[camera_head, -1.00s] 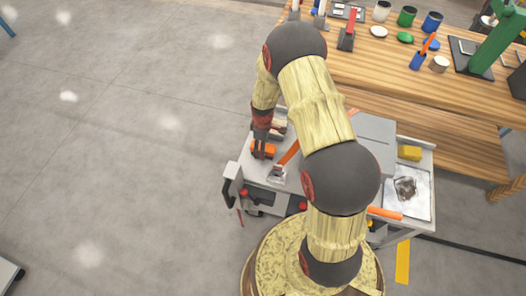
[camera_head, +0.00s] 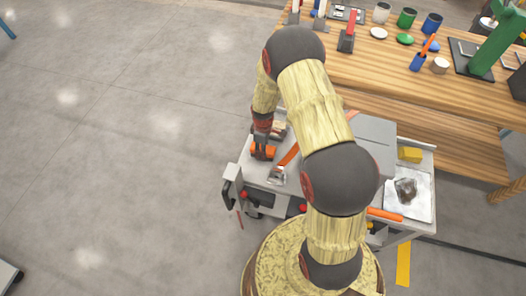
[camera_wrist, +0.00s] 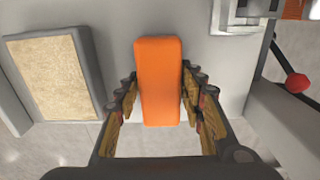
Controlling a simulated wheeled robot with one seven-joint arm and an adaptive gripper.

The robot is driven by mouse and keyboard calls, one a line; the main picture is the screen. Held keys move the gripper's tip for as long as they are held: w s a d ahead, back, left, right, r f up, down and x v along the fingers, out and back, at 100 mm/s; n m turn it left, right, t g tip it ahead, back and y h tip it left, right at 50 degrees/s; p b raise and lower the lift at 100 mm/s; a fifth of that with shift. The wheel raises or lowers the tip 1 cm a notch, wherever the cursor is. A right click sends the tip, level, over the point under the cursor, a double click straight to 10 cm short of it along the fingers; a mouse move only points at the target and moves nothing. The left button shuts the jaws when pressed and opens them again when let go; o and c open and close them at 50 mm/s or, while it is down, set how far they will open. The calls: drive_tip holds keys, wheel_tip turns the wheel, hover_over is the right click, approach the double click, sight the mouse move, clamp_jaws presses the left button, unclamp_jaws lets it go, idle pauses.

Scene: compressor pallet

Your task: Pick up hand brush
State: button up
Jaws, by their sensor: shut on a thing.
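An orange, block-shaped piece (camera_wrist: 160,75), which I take to be the hand brush, stands between the fingers in the wrist view. No bristles show. It also shows in the head view (camera_head: 263,152), on or just over the left part of the grey cart top (camera_head: 251,171). My gripper (camera_wrist: 160,104) is shut on it, with a finger on each side. In the head view my gripper (camera_head: 261,144) points down over the orange piece and partly covers it. I cannot tell whether the piece still touches the cart.
A grey-rimmed tan pad (camera_wrist: 54,75) lies left of the fingers. An orange-handled tool (camera_head: 288,155) lies close by on the cart. A yellow block (camera_head: 410,154) sits at the cart's right. A wooden workbench (camera_head: 370,78) stands behind.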

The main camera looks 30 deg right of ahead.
drive_tip(key=c, duration=0.3)
drive_tip(key=shift+r, duration=0.1)
drive_tip(key=shift+r, duration=0.55)
wheel_tip(320, 180, up, 3)
drive_tip(key=shift+s+f+p, duration=0.1)
drive_tip(key=shift+f+p, duration=0.1)
drive_tip(key=shift+p, duration=0.45)
drive_tip(key=s+r+p, duration=0.1)
drive_tip(key=s+r, duration=0.2)
drive_tip(key=s, duration=0.1)
drive_tip(key=s+r+p, duration=0.1)
drive_tip(key=s+r, duration=0.1)
drive_tip(key=s, duration=0.2)
drive_tip(key=s+r+p, duration=0.2)
drive_tip(key=s+r, duration=0.1)
drive_tip(key=s, duration=0.1)
drive_tip(key=shift+s+a+r, duration=0.15)
drive_tip(key=shift+a+r, duration=0.1)
drive_tip(key=shift+r, duration=0.05)
drive_tip(key=shift+s+r, duration=0.25)
drive_tip(key=shift+s, duration=0.5)
